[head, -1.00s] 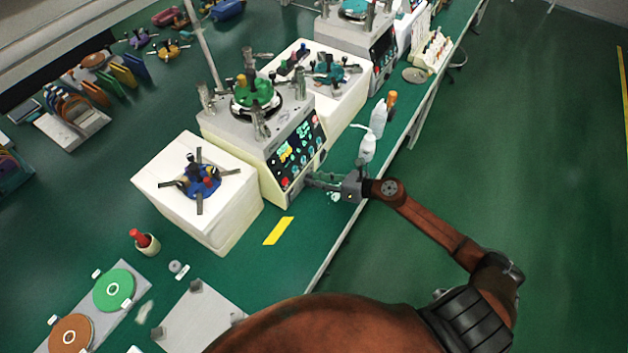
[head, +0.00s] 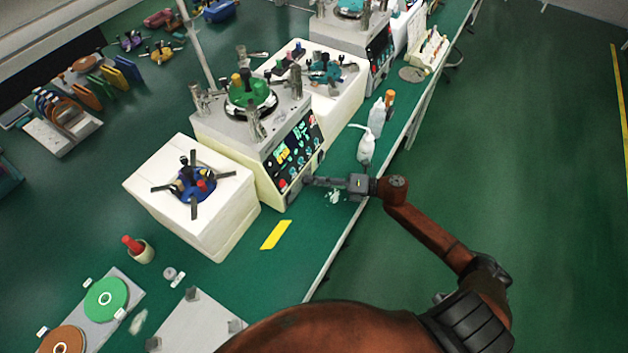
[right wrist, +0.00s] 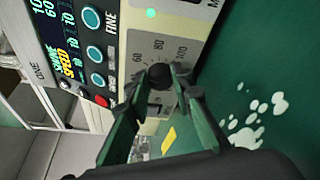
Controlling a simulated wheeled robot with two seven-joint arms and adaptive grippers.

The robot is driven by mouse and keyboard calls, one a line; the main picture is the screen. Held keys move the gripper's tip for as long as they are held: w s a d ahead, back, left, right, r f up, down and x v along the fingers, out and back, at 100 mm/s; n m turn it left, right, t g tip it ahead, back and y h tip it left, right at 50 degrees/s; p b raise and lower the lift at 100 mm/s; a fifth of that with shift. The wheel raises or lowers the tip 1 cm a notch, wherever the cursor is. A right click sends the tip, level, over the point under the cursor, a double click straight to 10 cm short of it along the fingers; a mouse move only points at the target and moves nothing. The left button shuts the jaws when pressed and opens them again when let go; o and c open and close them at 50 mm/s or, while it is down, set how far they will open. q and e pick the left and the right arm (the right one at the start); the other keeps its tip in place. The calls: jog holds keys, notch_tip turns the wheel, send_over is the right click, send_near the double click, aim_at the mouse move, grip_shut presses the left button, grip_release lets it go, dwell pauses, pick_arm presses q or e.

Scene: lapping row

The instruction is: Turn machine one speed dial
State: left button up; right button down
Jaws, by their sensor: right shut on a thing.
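The near lapping machine (head: 262,172), cream and grey with a green plate on top, stands on the green bench with its dark control panel facing right. In the head view my right gripper (head: 312,181) reaches the machine's lower right front. The dial is too small to make out there. My left gripper is out of view.
A white squeeze bottle (head: 366,148) stands behind my right gripper near the bench edge. Pale spilled spots (head: 334,196) lie beneath the gripper. A yellow strip (head: 276,235) marks the bench. A white block (head: 200,222) with a blue fixture stands left of the machine.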

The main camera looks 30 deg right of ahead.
jog(key=shift+w+d+f+m, duration=0.1)
jog(key=shift+m, duration=0.4)
jog(key=c, duration=1.7)
grip_release()
jog(key=v, duration=1.2)
jog(key=shift+f, duration=0.25)
